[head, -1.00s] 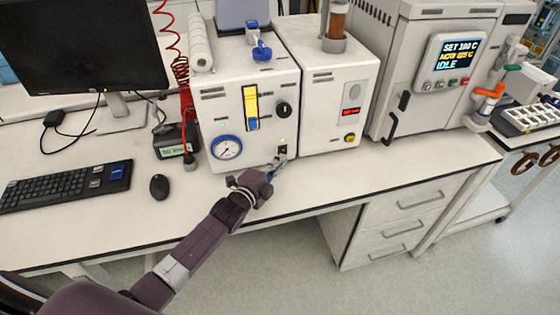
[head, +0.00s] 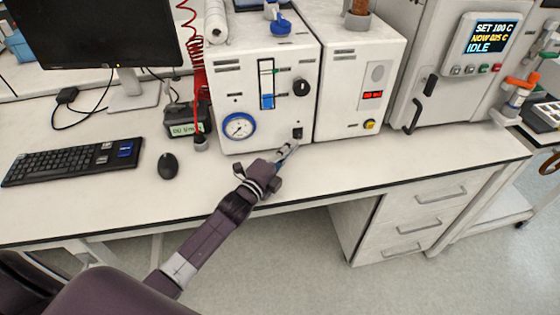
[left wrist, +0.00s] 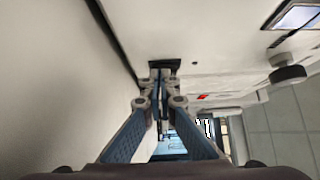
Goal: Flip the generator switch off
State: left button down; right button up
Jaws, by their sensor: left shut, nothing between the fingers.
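The generator (head: 233,82) appears to be the white box with a round blue-rimmed gauge (head: 239,126), a vertical flow tube (head: 267,88) and a black knob (head: 302,88). Its small black switch (head: 298,133) is low on the right of the front face. The switch also shows in the left wrist view (left wrist: 162,63), just beyond my fingertips. No lit lamp shows above it. My left gripper (head: 291,149) is shut and empty, just below and in front of the switch; it also shows in the left wrist view (left wrist: 160,76). Whether it touches the switch is unclear. My right gripper is not in view.
A second white unit (head: 347,98) with a red display stands close on the right, then an oven-like unit (head: 447,100) reading IDLE. A small meter (head: 187,129), mouse (head: 168,165) and keyboard (head: 70,161) lie left. The bench front (head: 330,160) is clear.

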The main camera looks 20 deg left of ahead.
pick_arm(q)
jog(key=s, duration=0.3)
jog(key=s+a, duration=0.1)
jog(key=s, duration=0.6)
jog(key=shift+s+a, duration=0.3)
jog(key=shift+s, duration=0.1)
jog(key=shift+f, duration=0.15)
